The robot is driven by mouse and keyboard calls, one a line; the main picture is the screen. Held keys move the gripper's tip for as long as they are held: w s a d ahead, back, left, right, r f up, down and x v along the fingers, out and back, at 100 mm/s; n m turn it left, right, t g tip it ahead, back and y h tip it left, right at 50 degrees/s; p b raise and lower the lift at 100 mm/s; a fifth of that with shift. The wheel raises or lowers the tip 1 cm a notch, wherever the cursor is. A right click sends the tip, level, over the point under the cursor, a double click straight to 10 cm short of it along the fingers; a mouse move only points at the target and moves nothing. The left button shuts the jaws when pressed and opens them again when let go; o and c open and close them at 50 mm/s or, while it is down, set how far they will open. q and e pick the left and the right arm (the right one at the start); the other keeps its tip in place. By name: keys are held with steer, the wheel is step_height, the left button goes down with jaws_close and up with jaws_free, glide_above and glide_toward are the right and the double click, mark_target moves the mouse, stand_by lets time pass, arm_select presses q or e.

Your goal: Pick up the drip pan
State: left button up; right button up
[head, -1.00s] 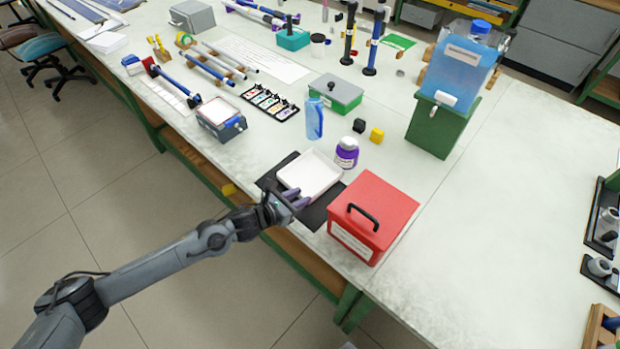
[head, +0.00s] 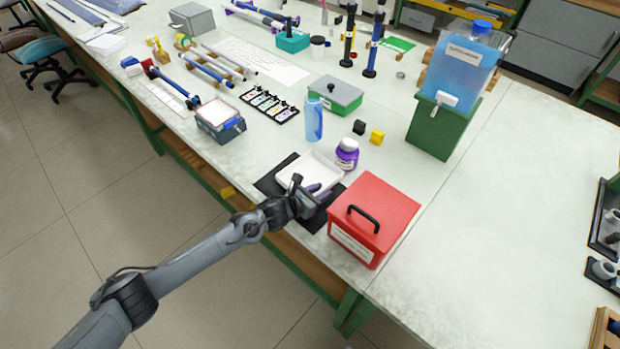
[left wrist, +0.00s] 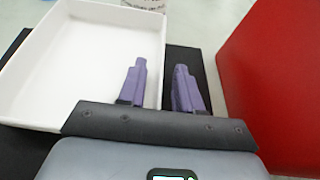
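The drip pan appears to be the shallow white tray (head: 296,172) on a black mat (head: 270,184) near the table's front edge. In the left wrist view the pan (left wrist: 70,55) fills the upper left, empty inside. My left gripper (head: 322,192) is at the pan's near right side in the head view and covers part of it. In the left wrist view the purple fingers of the left gripper (left wrist: 162,75) are apart, one over the pan's inside, the other outside its right wall. Whether they touch the wall I cannot tell. My right gripper is not in view.
A red box (head: 374,215) with a black handle stands close to the right of my left gripper; it also shows in the left wrist view (left wrist: 275,80). A purple-labelled jar (head: 346,154) stands just behind the pan. The table right of the red box is clear.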

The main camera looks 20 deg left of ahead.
arm_select(q)
jaws_close()
steer(key=shift+r, duration=0.1)
stand_by(0.3)
